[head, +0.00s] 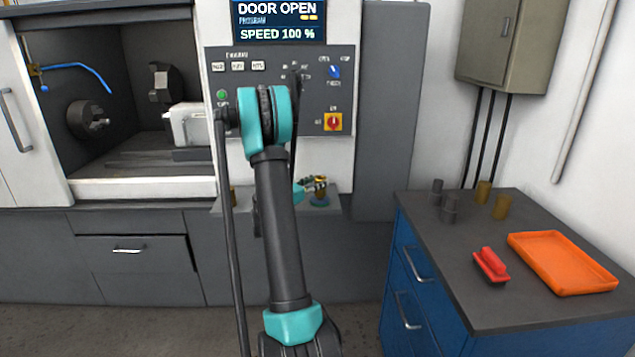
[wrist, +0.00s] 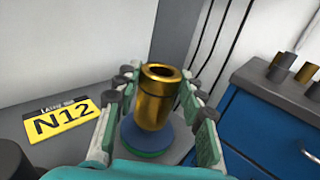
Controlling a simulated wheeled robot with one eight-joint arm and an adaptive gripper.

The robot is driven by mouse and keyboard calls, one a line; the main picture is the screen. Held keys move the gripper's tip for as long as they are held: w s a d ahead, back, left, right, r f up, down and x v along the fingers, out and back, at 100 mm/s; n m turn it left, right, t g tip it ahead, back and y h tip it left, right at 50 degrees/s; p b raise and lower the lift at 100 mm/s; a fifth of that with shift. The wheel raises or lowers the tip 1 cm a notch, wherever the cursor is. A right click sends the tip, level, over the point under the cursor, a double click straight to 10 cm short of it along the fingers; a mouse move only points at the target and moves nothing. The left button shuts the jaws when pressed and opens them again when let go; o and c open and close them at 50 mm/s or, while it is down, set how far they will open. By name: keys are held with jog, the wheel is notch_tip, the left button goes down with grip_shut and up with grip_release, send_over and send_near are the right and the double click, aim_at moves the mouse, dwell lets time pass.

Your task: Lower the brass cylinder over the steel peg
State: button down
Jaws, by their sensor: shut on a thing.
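The brass cylinder (wrist: 155,98) stands upright between the fingers of my gripper (wrist: 158,88) in the wrist view, its open top facing up. My gripper is shut on it. Directly below is a round blue base (wrist: 133,138) with a green lower rim. The steel peg is not visible; the cylinder and fingers cover the middle of the base. I cannot tell whether the peg is inside the cylinder. In the head view the cylinder (head: 321,184) and the blue base (head: 320,201) show small at the machine's front ledge, partly behind my arm.
A yellow N12 plate (wrist: 62,120) lies left of the gripper on the grey ledge (head: 338,208). The lathe panel (head: 300,110) rises behind. At right, a blue cabinet (head: 470,250) carries grey and brass cylinders, a red-handled tool (head: 491,264) and an orange tray (head: 562,262).

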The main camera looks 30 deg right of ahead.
jog(key=shift+f, duration=0.8)
dwell(0.4)
jog(key=c, duration=0.8)
grip_release()
jog(key=shift+c, duration=0.2)
jog(key=s+a, duration=0.2)
jog(key=a, duration=0.9)
jog(key=shift+a, duration=0.4)
jog(key=shift+s, duration=0.15)
